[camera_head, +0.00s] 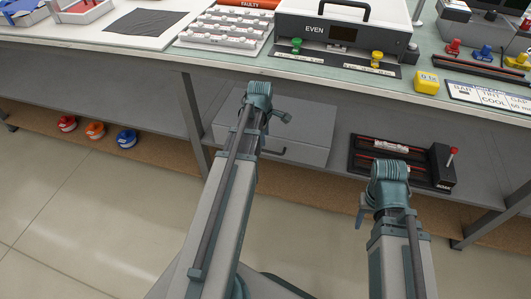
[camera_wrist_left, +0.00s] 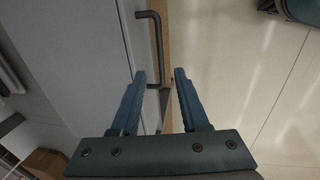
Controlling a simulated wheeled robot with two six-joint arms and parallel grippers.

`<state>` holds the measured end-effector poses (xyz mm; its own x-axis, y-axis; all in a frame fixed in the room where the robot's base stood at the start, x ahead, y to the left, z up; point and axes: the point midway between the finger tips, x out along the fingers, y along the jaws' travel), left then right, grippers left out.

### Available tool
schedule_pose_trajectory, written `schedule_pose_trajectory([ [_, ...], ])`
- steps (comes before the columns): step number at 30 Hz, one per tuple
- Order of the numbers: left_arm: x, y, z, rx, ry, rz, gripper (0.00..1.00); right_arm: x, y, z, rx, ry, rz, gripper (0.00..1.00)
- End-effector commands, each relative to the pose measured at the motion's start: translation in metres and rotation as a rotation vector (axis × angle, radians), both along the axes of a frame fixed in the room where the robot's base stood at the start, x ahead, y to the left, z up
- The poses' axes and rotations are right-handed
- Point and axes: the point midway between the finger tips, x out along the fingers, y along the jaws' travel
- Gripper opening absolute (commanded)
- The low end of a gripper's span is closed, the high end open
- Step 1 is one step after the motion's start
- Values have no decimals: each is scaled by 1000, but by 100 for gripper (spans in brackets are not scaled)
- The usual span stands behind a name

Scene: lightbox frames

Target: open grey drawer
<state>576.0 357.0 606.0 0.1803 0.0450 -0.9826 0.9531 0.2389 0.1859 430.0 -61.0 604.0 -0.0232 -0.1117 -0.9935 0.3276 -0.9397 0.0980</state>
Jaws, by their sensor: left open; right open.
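The grey drawer (camera_head: 300,135) is a box-shaped unit under the workbench, with its front face shut as far as I can see. Its dark bar handle (camera_head: 272,151) is partly hidden behind my left arm. In the left wrist view the handle (camera_wrist_left: 157,45) runs along the edge of the pale drawer front. My left gripper (camera_wrist_left: 160,72) is open, and the near end of the handle shows between its two fingers in the picture; I cannot tell whether they touch. My right gripper (camera_head: 362,215) is open and empty, in front of the lower shelf.
The workbench top (camera_head: 150,58) holds trays, a white EVEN machine (camera_head: 345,32) and a yellow block (camera_head: 427,82). Red, orange and blue round items (camera_head: 96,130) lie at left. The floor in front is clear.

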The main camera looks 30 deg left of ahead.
Motion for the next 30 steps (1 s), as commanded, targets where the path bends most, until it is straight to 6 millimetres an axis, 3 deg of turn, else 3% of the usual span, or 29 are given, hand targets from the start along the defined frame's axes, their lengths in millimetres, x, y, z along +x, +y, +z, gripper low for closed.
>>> schedule_pose_trajectory([
  [1, 2, 1, -16, 0, 0, 0, 45, 0, 0, -15, -1, 0, 0, 50],
  [15, 14, 3, -77, 0, 0, 0, 45, 1, -1, -77, -7, -4, 8, 50],
  [28, 15, 4, -83, 0, 0, 0, 45, 1, -1, -83, -4, -4, 10, 50],
  [30, 15, 4, -83, 0, 0, 0, 34, 1, -1, -83, -4, -4, 10, 50],
])
